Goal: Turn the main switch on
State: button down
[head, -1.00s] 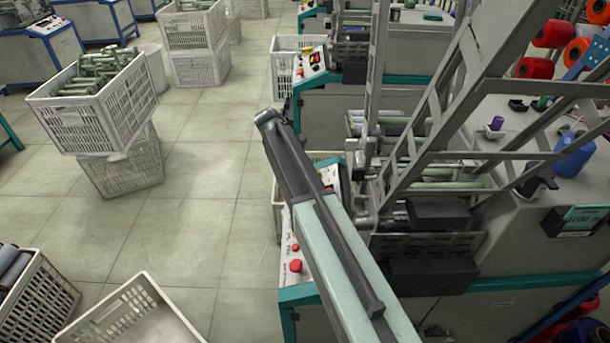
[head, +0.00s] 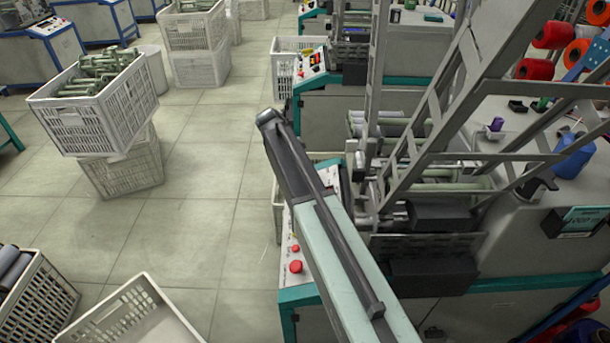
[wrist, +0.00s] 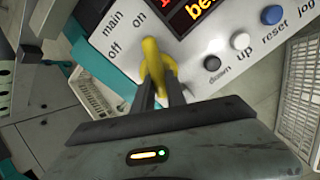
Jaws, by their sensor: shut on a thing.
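The main switch is a yellow handle (wrist: 154,62) on a light grey control panel (wrist: 203,42) in the wrist view. My gripper (wrist: 161,90) is shut on it, with the two dark fingers on either side of its lower part. The handle's free end points up, slightly left, toward the printed word "on"; the word "off" lies to its left. The switch's base is partly hidden by the fingers. In the head view my arm reaches over the near machine's panel (head: 291,245), and the switch and fingertips are hidden.
The panel has a lit display (wrist: 195,12), a black button (wrist: 212,63), a white button (wrist: 241,40) and a blue button (wrist: 271,15). In the head view, a red button (head: 295,266) sits beside my arm. A metal frame (head: 440,110) rises to the right.

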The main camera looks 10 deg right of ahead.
jog(key=shift+a, duration=0.2)
jog(key=c, duration=1.4)
grip_release()
jog(key=shift+o, duration=0.2)
jog(key=shift+d, duration=0.1)
jog(key=shift+r, duration=0.1)
jog(key=p+v, duration=0.7)
jog(key=shift+a+r, duration=0.25)
jog(key=shift+a, duration=0.05)
